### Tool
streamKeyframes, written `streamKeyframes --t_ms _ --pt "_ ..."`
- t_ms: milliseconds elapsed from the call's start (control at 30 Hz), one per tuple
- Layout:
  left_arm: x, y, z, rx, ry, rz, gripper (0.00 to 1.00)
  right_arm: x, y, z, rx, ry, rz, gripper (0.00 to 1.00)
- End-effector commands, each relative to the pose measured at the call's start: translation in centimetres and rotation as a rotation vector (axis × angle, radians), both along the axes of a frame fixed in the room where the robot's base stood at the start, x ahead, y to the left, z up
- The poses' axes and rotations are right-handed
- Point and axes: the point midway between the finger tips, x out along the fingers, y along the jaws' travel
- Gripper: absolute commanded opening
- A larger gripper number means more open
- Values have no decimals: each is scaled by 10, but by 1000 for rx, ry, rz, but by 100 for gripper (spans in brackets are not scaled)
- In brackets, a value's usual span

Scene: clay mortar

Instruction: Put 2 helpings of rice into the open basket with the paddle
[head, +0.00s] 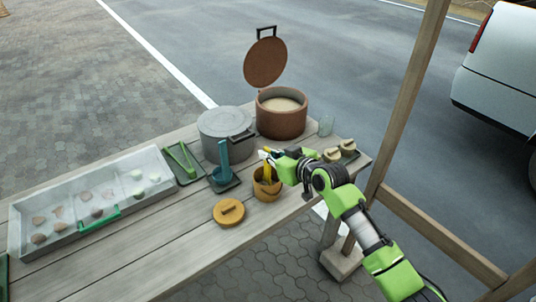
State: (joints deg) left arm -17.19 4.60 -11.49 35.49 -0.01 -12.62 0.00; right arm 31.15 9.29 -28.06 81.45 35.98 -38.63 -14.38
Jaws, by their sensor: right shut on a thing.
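My right gripper (268,156) is shut on a yellow handle, which looks like the paddle (266,172). The handle points down into the open tan basket (268,194), and its lower end is hidden inside. I cannot tell if rice is on the paddle or in the basket. The basket's round lid (229,211) lies on the table to its left and nearer. The rice (282,104) is pale and sits in the brown pot (281,124) at the back, whose lid (265,62) stands open. My left gripper is not in view.
A grey lidded pot (226,124) and a blue upright tool in a holder (223,178) stand left of the basket. A clear-topped case (90,205) and green tongs (180,160) lie left. The front of the table is clear.

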Motion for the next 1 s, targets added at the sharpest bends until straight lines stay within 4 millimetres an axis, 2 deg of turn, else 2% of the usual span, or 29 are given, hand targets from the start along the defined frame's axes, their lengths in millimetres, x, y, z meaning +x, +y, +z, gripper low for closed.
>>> streamKeyframes --t_ms 367,1000 --pt "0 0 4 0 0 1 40 0 0 3 -1 1 0 0" --pt "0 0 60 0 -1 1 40 0 0 67 0 0 0 0"
